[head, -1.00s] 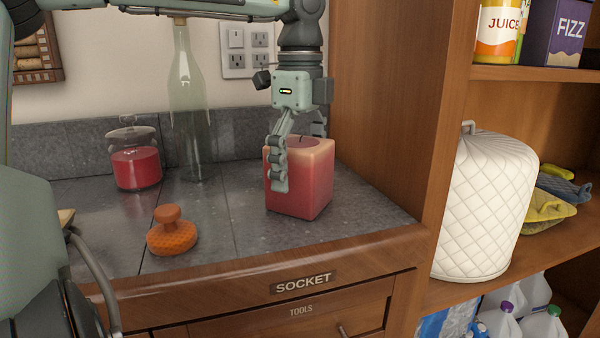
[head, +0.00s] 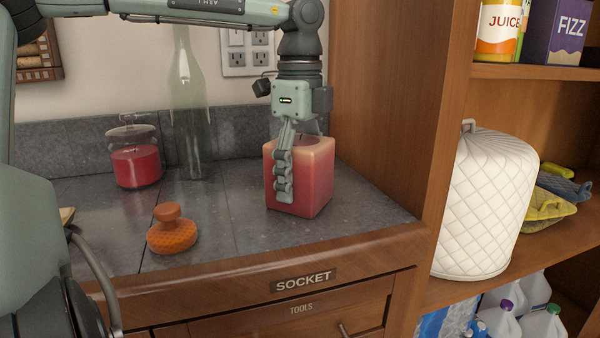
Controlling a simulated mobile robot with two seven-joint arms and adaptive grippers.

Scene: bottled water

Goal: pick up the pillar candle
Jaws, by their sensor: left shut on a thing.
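The pillar candle (head: 316,185) is a square red block with a paler pink top. It stands upright on the grey tiled counter (head: 225,235), near the wooden side panel at the right. My left gripper (head: 298,180) comes down on it from above and is shut on it. One finger lies against the candle's front left face; the other finger is hidden behind the candle. The candle appears to rest on the counter. My right gripper is not in view.
A glass jar with red contents (head: 136,165) and a tall clear bottle (head: 190,110) stand at the back left. An orange scrubber (head: 172,232) lies in front. A white quilted cover (head: 485,205) sits on the right shelf. The wooden panel (head: 390,110) is close to the candle's right.

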